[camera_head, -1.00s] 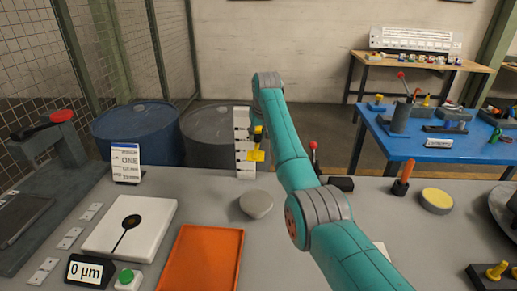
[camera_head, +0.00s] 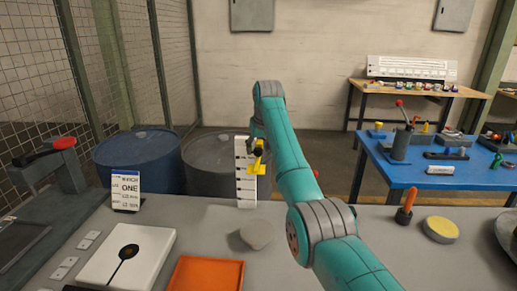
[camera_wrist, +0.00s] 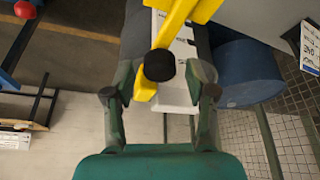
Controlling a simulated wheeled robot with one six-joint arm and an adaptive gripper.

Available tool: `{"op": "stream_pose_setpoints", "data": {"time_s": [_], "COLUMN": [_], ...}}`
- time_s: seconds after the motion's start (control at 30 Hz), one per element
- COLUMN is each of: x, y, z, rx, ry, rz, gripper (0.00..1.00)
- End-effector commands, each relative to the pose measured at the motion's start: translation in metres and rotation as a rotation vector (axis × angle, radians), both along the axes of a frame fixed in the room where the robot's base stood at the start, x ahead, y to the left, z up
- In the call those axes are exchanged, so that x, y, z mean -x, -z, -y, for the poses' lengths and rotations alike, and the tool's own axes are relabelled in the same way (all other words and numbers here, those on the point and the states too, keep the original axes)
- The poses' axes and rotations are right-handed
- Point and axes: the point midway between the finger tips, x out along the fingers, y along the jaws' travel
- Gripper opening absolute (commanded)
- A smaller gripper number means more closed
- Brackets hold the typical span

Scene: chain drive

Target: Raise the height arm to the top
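The yellow height arm (camera_head: 258,162) sits on a white upright scale post (camera_head: 245,186) at the back edge of the bench. In the wrist view the height arm (camera_wrist: 187,12) shows large, with a round black knob (camera_wrist: 158,65) on it. My gripper (camera_wrist: 162,80) is open. Its two dark fingers stand on either side of the knob, with a visible gap on each side. In the head view my gripper (camera_head: 253,128) is at the post, beside the height arm, and partly hidden by my own arm. The top of the post is partly covered.
A grey stone-like block (camera_head: 257,234) and an orange tray (camera_head: 207,274) lie on the bench. A white plate (camera_head: 128,255) and a sign (camera_head: 126,189) are at left. Blue (camera_head: 139,165) and grey (camera_head: 215,168) barrels stand behind. A blue table (camera_head: 440,170) is at right.

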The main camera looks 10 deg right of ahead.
Motion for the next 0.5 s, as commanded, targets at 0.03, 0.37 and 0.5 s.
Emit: {"op": "stream_pose_setpoints", "data": {"time_s": [0.03, 0.37, 0.5], "x": [0.0, 0.002, 0.009], "y": [0.0, -0.004, -0.022], "z": [0.0, 0.0, 0.001], "rx": [0.0, 0.0, 0.0], "ry": [0.0, 0.0, 0.0], "rz": [-0.001, -0.002, 0.001], "gripper": [0.59, 0.59, 0.59]}}
